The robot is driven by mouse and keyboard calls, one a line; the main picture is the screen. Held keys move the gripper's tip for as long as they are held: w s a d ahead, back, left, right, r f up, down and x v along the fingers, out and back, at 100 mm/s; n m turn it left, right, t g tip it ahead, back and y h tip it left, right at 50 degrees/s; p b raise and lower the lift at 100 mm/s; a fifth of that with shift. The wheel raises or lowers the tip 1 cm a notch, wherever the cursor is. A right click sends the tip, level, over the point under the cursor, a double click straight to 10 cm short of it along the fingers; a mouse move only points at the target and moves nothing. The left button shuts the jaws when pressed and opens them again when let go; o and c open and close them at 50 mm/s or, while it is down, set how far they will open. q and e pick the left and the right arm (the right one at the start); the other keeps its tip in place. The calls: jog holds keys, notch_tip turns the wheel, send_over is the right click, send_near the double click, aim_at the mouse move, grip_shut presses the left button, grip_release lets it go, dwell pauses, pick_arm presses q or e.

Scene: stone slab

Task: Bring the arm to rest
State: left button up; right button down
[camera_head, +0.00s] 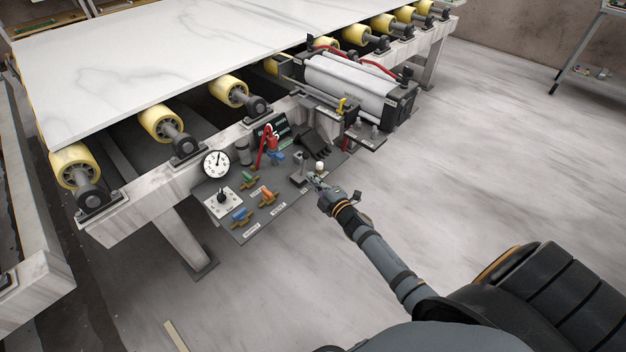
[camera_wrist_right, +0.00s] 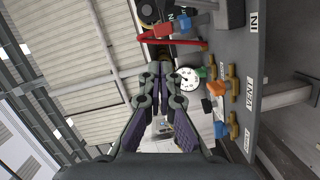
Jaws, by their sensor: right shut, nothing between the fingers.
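My right gripper (camera_head: 318,183) is at the right end of the control panel (camera_head: 236,232), close to a small lever with a pale round knob (camera_head: 319,166). I cannot tell from the head view whether it touches the lever. In the right wrist view my right gripper (camera_wrist_right: 160,76) has its fingers together with nothing between them. The right arm (camera_head: 378,252) reaches from the lower right up to the panel. My left gripper is not in view.
The panel carries a round gauge (camera_head: 216,163), a dial (camera_head: 223,196), a red handle (camera_head: 270,139) and coloured valves (camera_head: 268,197). A white stone slab (camera_head: 150,65) lies on yellow rollers (camera_head: 160,122). A roller unit (camera_head: 350,85) stands right of the panel. The floor at right (camera_head: 500,150) is clear.

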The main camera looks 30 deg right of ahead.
dwell(0.3)
jog(key=s+d+f+m+g+h+p, duration=0.3)
jog(key=s+f+m+g+p, duration=0.4)
jog(key=s+f, duration=1.1)
jog(key=s+a+f+m+g+p, duration=0.1)
jog(key=s+f+m+g, duration=0.2)
jog(key=s, duration=0.7)
jog(key=s+a+f+m+g+p, duration=0.1)
jog(key=s+f+m+g, duration=0.2)
jog(key=s, duration=0.7)
jog(key=s+a+f+m+g+p, duration=0.1)
jog(key=s+f+m+g+p, duration=0.1)
jog(key=s+f, duration=0.5)
jog(key=s+m+g, duration=0.1)
jog(key=s, duration=0.3)
jog(key=shift+a, duration=0.2)
jog(key=shift+d, duration=0.15)
